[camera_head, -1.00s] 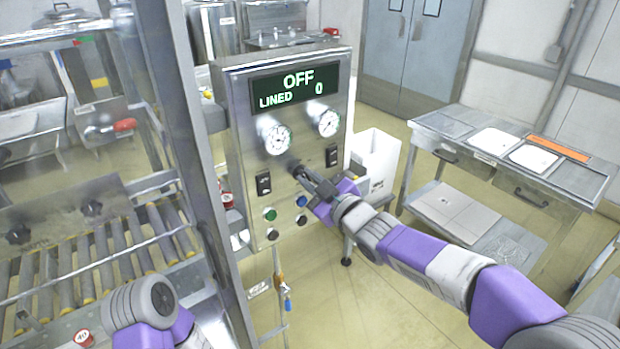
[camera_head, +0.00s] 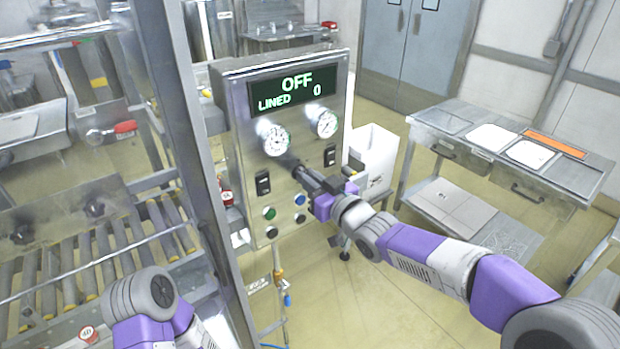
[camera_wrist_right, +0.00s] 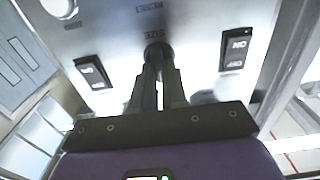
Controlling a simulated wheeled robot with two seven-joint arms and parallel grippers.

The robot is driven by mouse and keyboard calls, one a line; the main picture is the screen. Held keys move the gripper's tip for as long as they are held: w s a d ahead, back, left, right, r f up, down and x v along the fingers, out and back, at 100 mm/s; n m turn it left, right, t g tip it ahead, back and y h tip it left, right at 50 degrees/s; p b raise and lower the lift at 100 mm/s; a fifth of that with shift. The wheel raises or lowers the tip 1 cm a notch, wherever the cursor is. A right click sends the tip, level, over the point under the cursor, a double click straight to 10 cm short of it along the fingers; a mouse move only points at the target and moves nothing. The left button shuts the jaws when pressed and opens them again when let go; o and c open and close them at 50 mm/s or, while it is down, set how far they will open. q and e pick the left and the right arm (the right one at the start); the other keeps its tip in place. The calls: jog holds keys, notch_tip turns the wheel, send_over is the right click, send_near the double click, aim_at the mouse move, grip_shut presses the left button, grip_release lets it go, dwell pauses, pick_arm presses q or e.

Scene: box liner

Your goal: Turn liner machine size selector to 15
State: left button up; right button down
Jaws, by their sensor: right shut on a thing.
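The liner machine's control panel (camera_head: 235,181) faces me, with a screen (camera_head: 291,89) reading "OFF", "LINED" and "0". The size selector is a dark knob (camera_wrist_right: 157,52) below and between two dials, and its setting cannot be read. My right gripper (camera_head: 300,172) is at the knob, its fingers shut on it; in the right wrist view the fingers (camera_wrist_right: 158,72) reach up to the knob from both sides. My left arm (camera_head: 145,300) shows at the lower left, but its gripper is out of view.
Black rocker switches (camera_head: 263,183) flank the knob, with green, blue and black buttons (camera_head: 270,213) below. A steel frame post (camera_head: 170,110) and roller conveyor (camera_head: 75,275) stand at left. A white bin (camera_head: 378,150) is right of the panel, and a steel table (camera_head: 450,118) is further right.

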dwell(0.3)
jog(key=c, duration=1.2)
grip_release()
jog(key=shift+o, duration=0.2)
jog(key=v, duration=0.7)
jog(key=shift+s, duration=0.25)
jog(key=shift+d, duration=0.15)
